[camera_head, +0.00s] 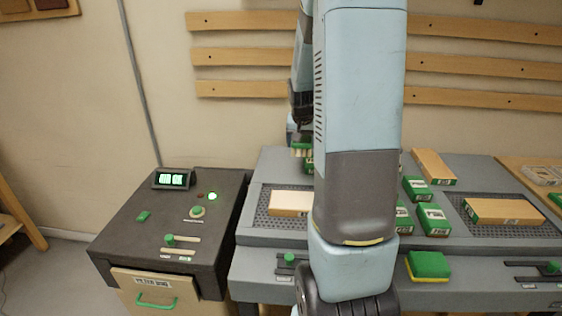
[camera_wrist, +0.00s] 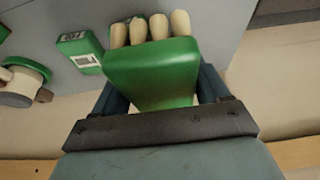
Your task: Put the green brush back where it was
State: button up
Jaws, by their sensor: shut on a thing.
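The green brush (camera_wrist: 152,70) fills the middle of the wrist view, its pale bristle tufts pointing to the top of that picture. My gripper (camera_wrist: 160,95) is shut on its green body, with a dark finger on each side. In the head view the brush (camera_head: 301,153) shows small, left of my arm, above the back of the grey bench. My gripper (camera_head: 300,138) is just above it there and partly hidden by my arm. I cannot tell whether the brush touches the bench.
Several green-and-white boxes (camera_head: 434,219) and a wooden block (camera_head: 433,166) stand right of my arm. Other blocks lie on the left mat (camera_head: 262,216) and right mat (camera_head: 476,197). A green-yellow sponge (camera_head: 428,266) sits in front. A dark control box (camera_head: 128,228) stands left.

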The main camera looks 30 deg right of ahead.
send_near(283, 164)
jog(key=shift+w+d+f, duration=0.3)
jog(key=shift+d+f, duration=0.35)
jog(key=shift+d, duration=0.15)
jog(key=shift+w+a+f, duration=0.15)
jog(key=shift+w+f, duration=0.45)
jog(key=shift+f, duration=1.65)
jog(key=shift+f, duration=0.2)
